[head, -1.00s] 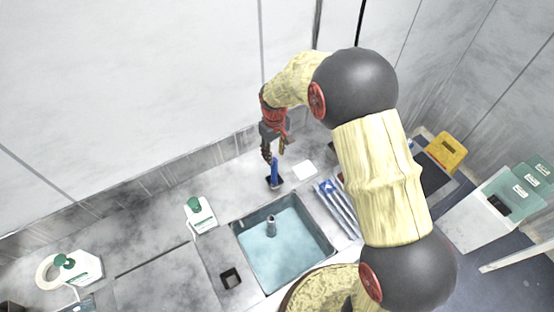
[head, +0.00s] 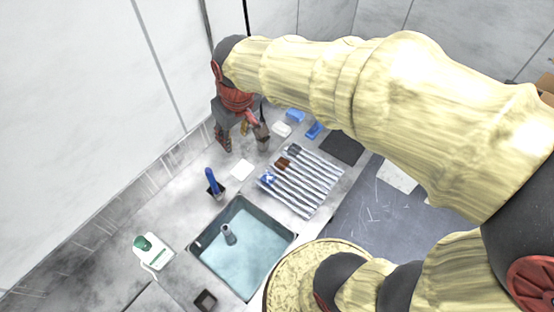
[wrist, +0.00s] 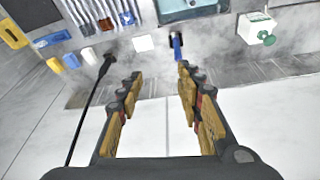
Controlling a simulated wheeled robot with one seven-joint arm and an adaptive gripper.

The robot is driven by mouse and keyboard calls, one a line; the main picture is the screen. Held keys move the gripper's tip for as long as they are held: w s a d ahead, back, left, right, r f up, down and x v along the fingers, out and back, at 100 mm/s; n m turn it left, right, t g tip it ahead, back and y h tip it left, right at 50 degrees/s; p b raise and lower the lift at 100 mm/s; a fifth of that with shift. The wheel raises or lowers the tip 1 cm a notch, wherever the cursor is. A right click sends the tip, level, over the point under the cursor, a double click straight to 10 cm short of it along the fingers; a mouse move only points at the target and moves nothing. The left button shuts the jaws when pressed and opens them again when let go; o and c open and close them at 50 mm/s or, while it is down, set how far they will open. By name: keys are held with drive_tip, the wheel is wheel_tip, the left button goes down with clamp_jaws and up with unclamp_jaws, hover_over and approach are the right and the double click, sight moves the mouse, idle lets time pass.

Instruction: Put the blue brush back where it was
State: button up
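My gripper (head: 243,138) is off to the right of the brush in the head view, over the back of the counter. In the wrist view my gripper (wrist: 158,75) has its two fingers wide apart with nothing between them.
A white square (head: 242,169) lies beside the brush holder. A white container with a green cap (head: 152,252) stands left; the wall is close behind.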

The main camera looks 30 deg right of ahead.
drive_tip(key=s+d+r+m+t, duration=0.1)
drive_tip(key=s+r, duration=0.1)
drive_tip(key=s, duration=0.5)
drive_tip(key=s+d+r+m+t, duration=0.1)
drive_tip(key=s+d+r, duration=0.1)
drive_tip(key=s, duration=0.6)
drive_tip(key=shift+d+r, duration=0.15)
drive_tip(key=shift+d, duration=0.1)
